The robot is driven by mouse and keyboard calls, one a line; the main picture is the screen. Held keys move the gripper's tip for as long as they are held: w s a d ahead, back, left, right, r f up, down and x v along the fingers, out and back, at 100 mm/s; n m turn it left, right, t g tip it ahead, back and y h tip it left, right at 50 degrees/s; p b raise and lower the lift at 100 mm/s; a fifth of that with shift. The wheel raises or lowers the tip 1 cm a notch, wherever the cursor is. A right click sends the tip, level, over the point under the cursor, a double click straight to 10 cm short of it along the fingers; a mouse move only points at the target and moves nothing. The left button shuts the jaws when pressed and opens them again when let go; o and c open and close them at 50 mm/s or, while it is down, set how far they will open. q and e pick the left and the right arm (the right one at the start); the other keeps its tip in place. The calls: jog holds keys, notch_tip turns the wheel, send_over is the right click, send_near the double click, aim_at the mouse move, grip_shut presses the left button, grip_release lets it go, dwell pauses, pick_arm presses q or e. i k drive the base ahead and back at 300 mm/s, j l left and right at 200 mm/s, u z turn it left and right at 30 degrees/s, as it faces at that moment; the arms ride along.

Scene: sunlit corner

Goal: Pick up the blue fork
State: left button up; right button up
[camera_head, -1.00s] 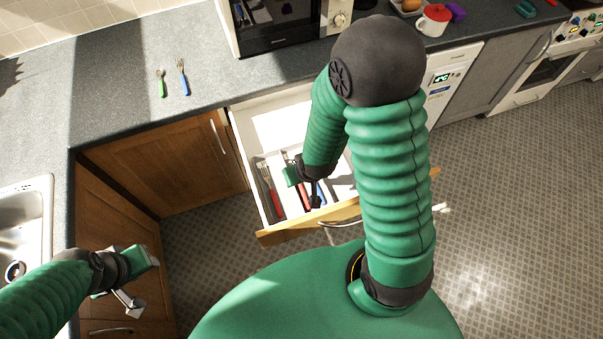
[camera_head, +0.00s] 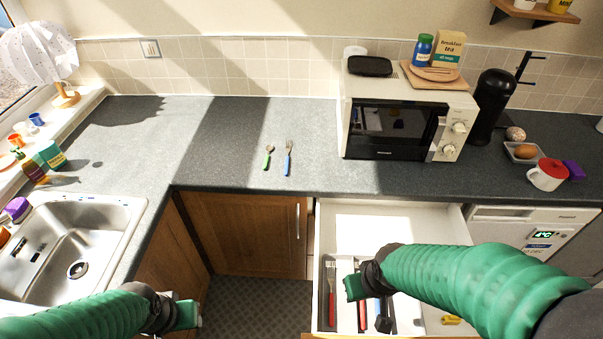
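The blue fork (camera_head: 288,158) lies on the grey countertop, tines toward the wall, next to a green-handled utensil (camera_head: 268,157). My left gripper (camera_head: 190,314) is low at the left, in front of the cabinets and well apart from the fork. Its fingers are only partly visible. My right gripper (camera_head: 368,304) hangs over the open drawer (camera_head: 375,222), above the cutlery there, away from the blue fork. Its fingertips are partly hidden, and I cannot tell whether it holds anything.
Red-handled cutlery (camera_head: 331,300) lies in the drawer's tray. A microwave (camera_head: 397,128) stands right of the fork. The sink (camera_head: 75,240) is at the left.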

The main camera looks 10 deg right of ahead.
aim_at(288, 149)
jog(key=i+j+u, duration=0.2)
jog(key=u, duration=0.25)
jog(key=i+j+u, duration=0.1)
jog(key=i+u, duration=0.2)
jog(key=u, duration=0.15)
